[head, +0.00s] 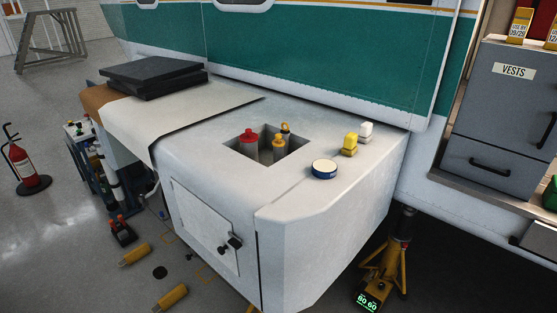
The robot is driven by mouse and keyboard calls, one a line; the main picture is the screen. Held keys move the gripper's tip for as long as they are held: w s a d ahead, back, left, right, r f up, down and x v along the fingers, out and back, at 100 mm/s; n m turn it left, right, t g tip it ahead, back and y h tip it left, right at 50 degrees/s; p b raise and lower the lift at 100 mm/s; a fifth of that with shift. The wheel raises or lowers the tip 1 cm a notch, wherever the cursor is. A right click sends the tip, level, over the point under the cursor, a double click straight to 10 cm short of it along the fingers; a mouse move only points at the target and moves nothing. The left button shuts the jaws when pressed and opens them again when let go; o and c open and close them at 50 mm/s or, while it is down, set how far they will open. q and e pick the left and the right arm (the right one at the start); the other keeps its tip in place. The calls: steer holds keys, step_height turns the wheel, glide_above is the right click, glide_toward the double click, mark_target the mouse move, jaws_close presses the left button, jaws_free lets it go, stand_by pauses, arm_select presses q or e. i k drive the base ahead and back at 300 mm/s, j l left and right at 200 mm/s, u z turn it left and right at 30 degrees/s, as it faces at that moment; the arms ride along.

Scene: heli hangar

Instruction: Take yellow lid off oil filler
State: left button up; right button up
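A square recess (240,149) is cut into the top of the white housing (220,185) in the middle. Several capped fillers stand upright in it. One has a yellow lid (278,139), seated on a pale neck at the front right. Left of it is a filler with a red lid (249,134). Behind it is a smaller filler with a dark yellow or brass top (286,128). No label on the fillers is readable, and their lower parts are hidden inside the recess. Neither of my grippers is in view.
A round blue-rimmed tin (324,169), a yellow block (350,140) and a white-topped object (366,131) stand right of the recess. Black slabs (152,75) and a pale mat (185,103) lie left. A grey vests cabinet (500,120) stands right. A yellow jack (385,270) is below.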

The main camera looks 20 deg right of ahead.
mark_target(277, 137)
steer(key=i+j+z, duration=0.1)
steer(key=j, duration=0.2)
steer(key=i+j+z, duration=0.1)
steer(key=i+j, duration=0.15)
steer(key=i+j+z, duration=0.15)
steer(key=j, duration=0.25)
steer(key=i+j+z, duration=0.1)
steer(key=j, duration=0.25)
steer(key=i+j+z, duration=0.1)
steer(key=j, duration=0.25)
steer(key=i+j+z, duration=0.1)
steer(key=j, duration=0.25)
